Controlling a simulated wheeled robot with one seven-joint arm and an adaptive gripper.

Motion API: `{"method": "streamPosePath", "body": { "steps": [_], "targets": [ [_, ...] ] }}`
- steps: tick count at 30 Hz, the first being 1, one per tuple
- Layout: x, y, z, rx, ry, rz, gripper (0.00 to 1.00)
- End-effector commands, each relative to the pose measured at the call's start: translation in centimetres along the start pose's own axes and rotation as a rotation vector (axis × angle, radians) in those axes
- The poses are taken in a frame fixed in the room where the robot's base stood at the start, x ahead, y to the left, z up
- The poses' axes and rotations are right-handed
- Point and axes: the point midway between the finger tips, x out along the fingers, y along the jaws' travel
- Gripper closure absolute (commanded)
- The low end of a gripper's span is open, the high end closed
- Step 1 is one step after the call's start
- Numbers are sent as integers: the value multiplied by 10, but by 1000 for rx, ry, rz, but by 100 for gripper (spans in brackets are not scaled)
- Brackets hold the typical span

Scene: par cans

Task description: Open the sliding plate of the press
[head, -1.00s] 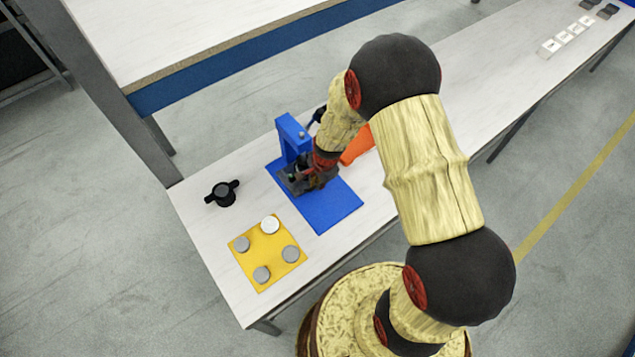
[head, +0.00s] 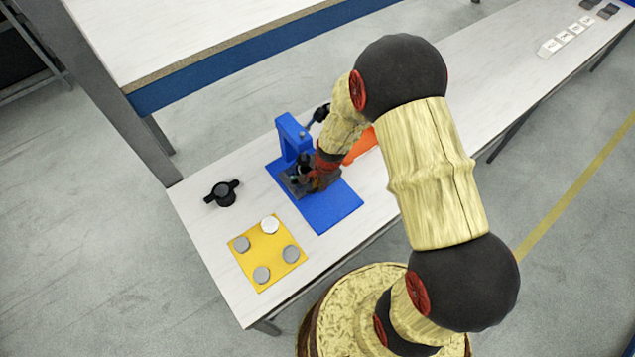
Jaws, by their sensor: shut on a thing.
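The press has a blue upright frame (head: 293,135) and stands on a blue base mat (head: 332,208) on the white bench. A grey plate (head: 291,183) shows low in front of the frame, beside my gripper. My gripper (head: 308,182) is down at the plate's near right side, shut on the sliding plate. The fingertips and the exact grip are partly hidden by the gripper body. The press's dark lever knob (head: 321,112) shows behind my wrist.
A yellow mat (head: 266,258) with several grey discs lies at the front left. A black two-handled part (head: 222,194) stands left of the press. An orange object (head: 360,146) is partly hidden behind my arm. Small white and dark blocks (head: 563,37) lie far right.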

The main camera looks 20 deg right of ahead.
Motion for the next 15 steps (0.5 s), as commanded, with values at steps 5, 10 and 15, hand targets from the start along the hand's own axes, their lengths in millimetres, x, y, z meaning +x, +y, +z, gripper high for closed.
{"method": "streamPosePath", "body": {
  "steps": [5,10,15],
  "targets": [
    [-6,36,0,2,0,1,100],
    [-11,67,0,2,1,0,100],
    [-16,90,0,1,1,-1,100]
  ]
}}
